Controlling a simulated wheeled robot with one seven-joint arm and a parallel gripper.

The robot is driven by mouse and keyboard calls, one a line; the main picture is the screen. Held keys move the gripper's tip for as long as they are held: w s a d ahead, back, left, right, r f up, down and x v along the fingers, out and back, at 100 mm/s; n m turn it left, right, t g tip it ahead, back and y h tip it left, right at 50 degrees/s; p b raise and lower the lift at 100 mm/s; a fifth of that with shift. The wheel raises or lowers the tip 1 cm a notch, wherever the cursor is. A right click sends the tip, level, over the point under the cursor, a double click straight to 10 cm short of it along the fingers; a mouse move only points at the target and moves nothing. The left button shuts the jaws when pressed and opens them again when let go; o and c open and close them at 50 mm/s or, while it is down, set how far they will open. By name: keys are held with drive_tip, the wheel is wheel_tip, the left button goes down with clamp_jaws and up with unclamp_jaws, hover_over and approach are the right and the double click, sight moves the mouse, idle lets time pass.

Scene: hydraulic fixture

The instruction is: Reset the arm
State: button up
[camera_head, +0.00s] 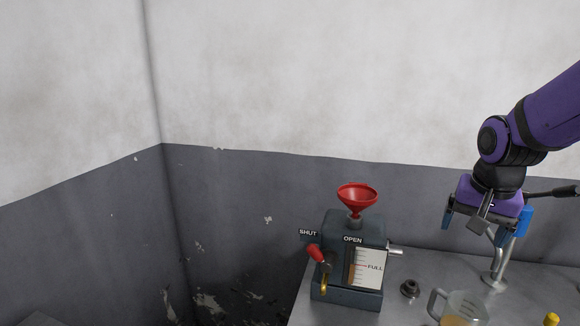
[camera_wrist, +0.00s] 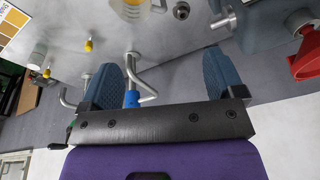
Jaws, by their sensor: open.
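My gripper (camera_head: 486,222) hangs above the right part of the metal bench in the head view, with its purple body and spread fingers. It is open and holds nothing that I can see. In the wrist view the two blue-grey finger pads of my gripper (camera_wrist: 165,78) stand wide apart. A bent metal pipe with a blue band (camera_wrist: 132,98) shows between them there; I cannot tell how far below them it is. In the head view a metal pipe stand (camera_head: 496,275) rises from the bench just under the gripper.
A dark box (camera_head: 346,297) with a red funnel (camera_head: 357,197) stands left; its red lever (camera_head: 315,252) leans toward the SHUT label. A black cap (camera_head: 409,288), a jug of amber liquid (camera_head: 462,308) and a yellow-topped item (camera_head: 551,319) are on the bench (camera_head: 425,265). A wall is behind.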

drive_tip(key=s+a+r+n+t, duration=0.1)
drive_tip(key=s+r+n, duration=0.2)
drive_tip(key=s, duration=0.4)
drive_tip(key=s+a+r+n+t, duration=0.1)
drive_tip(key=s+a+r+n, duration=0.1)
drive_tip(key=s+r, duration=0.4)
drive_tip(key=s+n, duration=0.1)
drive_tip(key=s, duration=0.1)
drive_tip(key=shift+s+a+t, duration=0.25)
drive_tip(key=shift+s+t, duration=0.05)
drive_tip(key=shift+t, duration=0.1)
